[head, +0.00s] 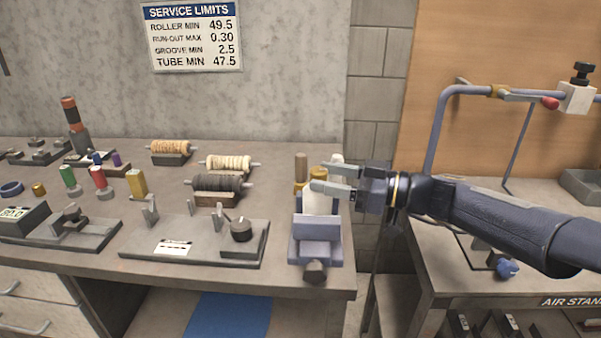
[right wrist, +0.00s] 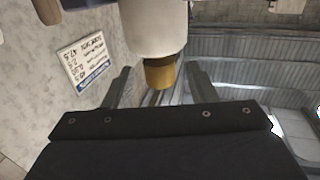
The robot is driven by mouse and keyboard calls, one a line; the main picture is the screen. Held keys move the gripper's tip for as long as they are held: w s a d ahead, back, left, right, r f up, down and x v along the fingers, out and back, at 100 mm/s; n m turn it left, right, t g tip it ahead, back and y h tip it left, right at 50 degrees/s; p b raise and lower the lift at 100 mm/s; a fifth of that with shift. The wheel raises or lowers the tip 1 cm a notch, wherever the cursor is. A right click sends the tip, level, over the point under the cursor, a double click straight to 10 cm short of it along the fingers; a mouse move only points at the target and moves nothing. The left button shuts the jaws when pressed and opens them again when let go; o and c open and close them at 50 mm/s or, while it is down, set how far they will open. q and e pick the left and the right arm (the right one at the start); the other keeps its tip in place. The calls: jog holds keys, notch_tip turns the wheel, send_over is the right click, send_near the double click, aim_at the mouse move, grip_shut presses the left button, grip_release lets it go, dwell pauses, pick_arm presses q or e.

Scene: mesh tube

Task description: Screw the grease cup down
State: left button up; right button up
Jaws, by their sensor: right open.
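The grease cup appears to be the small brass cap (head: 318,172) on top of a cream cylindrical body (head: 313,202), which stands upright in a blue-grey fixture (head: 316,250) at the bench's right end. My right gripper (head: 319,177) reaches in from the right, with one finger on the far side of the cap and one on the near side. In the right wrist view the brass cup (right wrist: 160,74) lies between the two spread fingers (right wrist: 160,88), with a visible gap on each side. The gripper is open and empty. My left gripper is out of view.
A wooden handle (head: 301,168) stands close left of the cup, and a pale upright piece (head: 337,160) behind it. Rollers (head: 220,186) and a gauge plate (head: 195,242) lie further left. The air stand with its bent pipe (head: 437,125) is right, across a gap.

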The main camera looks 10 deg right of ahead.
jog(key=shift+x, duration=2.2)
